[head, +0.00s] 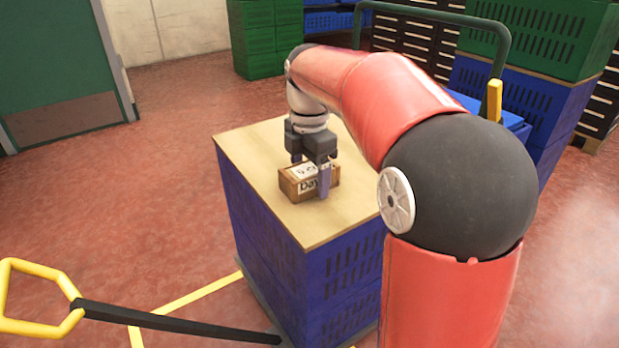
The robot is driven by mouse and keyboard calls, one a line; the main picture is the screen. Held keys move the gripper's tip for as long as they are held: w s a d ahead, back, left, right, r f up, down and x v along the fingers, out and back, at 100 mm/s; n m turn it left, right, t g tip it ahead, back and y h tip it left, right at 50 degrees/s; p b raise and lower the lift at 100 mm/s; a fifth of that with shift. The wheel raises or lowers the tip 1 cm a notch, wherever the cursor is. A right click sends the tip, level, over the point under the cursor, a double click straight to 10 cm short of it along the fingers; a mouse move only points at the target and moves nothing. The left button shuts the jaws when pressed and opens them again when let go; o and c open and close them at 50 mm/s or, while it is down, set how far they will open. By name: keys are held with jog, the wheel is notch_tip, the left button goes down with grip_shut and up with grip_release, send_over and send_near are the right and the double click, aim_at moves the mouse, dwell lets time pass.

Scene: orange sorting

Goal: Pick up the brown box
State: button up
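The brown box (289,188) is small, with white labels and dark lettering. It rests on the light wooden top (257,165) of a blue crate stack. My gripper (311,178) points down over the box, with its two dark fingers spread apart. The near finger stands in front of the box's right part and hides some of it. The far finger reaches down at the box's back side and its tip is hidden. I see no clear contact between fingers and box.
The blue crates (290,262) stand on a red floor with yellow lines. A black bar with a yellow handle (40,326) is at the lower left. Green crates (262,38) stand behind. More green (540,35) and blue crates are at the right. The wooden top around the box is clear.

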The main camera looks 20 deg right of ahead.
jog(key=c, duration=0.9)
jog(key=shift+c, duration=0.5)
jog(key=shift+r, duration=0.2)
